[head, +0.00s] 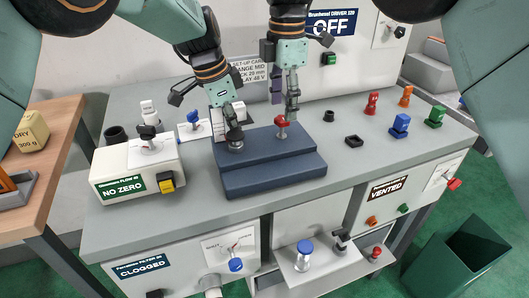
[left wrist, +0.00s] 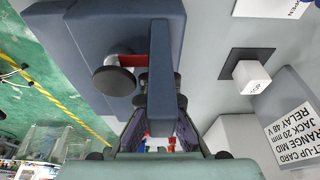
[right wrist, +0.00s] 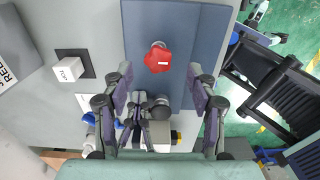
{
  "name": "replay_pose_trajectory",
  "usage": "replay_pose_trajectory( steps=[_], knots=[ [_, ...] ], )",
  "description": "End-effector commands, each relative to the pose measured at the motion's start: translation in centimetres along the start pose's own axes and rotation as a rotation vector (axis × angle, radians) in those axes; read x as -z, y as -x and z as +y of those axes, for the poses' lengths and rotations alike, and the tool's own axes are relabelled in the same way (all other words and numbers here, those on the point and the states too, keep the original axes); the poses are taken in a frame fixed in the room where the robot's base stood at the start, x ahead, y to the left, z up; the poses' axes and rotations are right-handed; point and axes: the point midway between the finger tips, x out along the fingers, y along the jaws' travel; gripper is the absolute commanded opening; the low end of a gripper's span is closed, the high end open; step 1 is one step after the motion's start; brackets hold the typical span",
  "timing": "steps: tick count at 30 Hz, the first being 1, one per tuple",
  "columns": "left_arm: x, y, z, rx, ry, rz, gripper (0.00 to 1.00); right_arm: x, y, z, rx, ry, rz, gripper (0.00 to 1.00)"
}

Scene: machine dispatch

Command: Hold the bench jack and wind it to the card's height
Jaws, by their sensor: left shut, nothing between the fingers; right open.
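The bench jack, a dark blue stepped block (head: 270,160), sits on the grey bench and has a red star knob (head: 281,121) and a dark round knob (head: 236,146). The red knob also shows in the right wrist view (right wrist: 158,57).
A white box marked NO ZERO (head: 138,172) stands left of the jack. Red, orange, blue and green pieces (head: 400,124) stand on the right.

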Motion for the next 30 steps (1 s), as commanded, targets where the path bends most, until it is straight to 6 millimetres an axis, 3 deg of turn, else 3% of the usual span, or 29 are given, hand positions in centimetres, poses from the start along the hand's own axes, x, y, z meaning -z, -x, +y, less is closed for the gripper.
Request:
replay_pose_trajectory(
  steps=[1,6,12,30],
  knots=[
    [-0.5,-0.9,0.5,-0.019,0.003,-0.012,0.0,0.0,0.0,0.0,0.0,0.072,0.0,0.58],
    [-0.5,-0.9,0.5,-0.019,0.003,-0.012,0.0,0.0,0.0,0.0,0.0,0.291,0.0,0.58],
    [-0.5,-0.9,0.5,-0.019,0.003,-0.012,0.0,0.0,0.1,0.0,0.0,0.422,0.0,0.58],
    [-0.5,-0.9,0.5,-0.019,0.003,-0.012,0.0,0.0,-4.6,0.0,0.001,0.44,0.0,0.58]
  ],
)
